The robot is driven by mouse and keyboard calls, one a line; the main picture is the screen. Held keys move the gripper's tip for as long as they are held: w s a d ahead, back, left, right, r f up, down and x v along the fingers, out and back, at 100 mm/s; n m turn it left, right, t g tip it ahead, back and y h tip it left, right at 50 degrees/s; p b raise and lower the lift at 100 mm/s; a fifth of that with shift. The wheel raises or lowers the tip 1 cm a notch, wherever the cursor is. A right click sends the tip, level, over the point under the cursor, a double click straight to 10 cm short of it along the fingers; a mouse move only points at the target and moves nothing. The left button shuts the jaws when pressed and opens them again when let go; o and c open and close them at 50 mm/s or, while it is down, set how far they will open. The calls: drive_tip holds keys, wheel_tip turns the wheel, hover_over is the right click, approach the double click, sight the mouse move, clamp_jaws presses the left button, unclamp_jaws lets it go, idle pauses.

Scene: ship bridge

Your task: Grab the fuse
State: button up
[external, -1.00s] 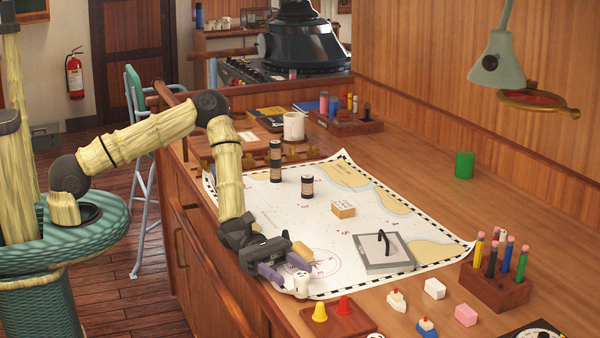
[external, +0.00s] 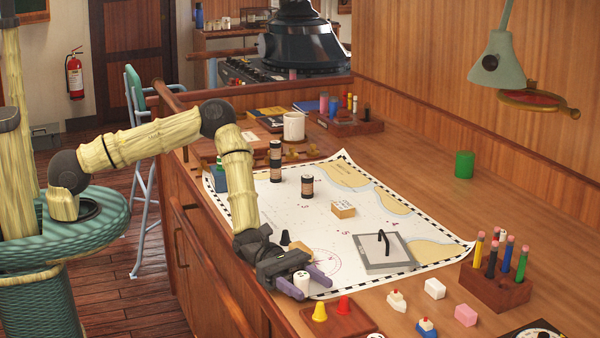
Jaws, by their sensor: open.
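A small white cylinder (external: 302,280) with dark marks on top, which looks like the fuse, stands at the chart's near edge. My gripper (external: 306,281) is open, low over the counter, with its purple-grey fingers on either side of the cylinder. I cannot tell whether either finger touches it. The cylinder's lower part is hidden by the near finger.
A grey plate with a black handle (external: 384,250) rests on the chart (external: 340,222) to the right. A black cone (external: 285,238) stands close behind my gripper. Dark banded cylinders (external: 307,187) stand farther back.

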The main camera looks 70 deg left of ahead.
idle(0.4)
drive_tip(key=c, duration=1.1)
drive_tip(key=shift+o, duration=0.2)
drive_tip(key=shift+r, duration=0.1)
wheel_tip(320, 180, up, 18)
drive_tip(key=b, duration=0.1)
drive_tip(key=shift+b, duration=0.4)
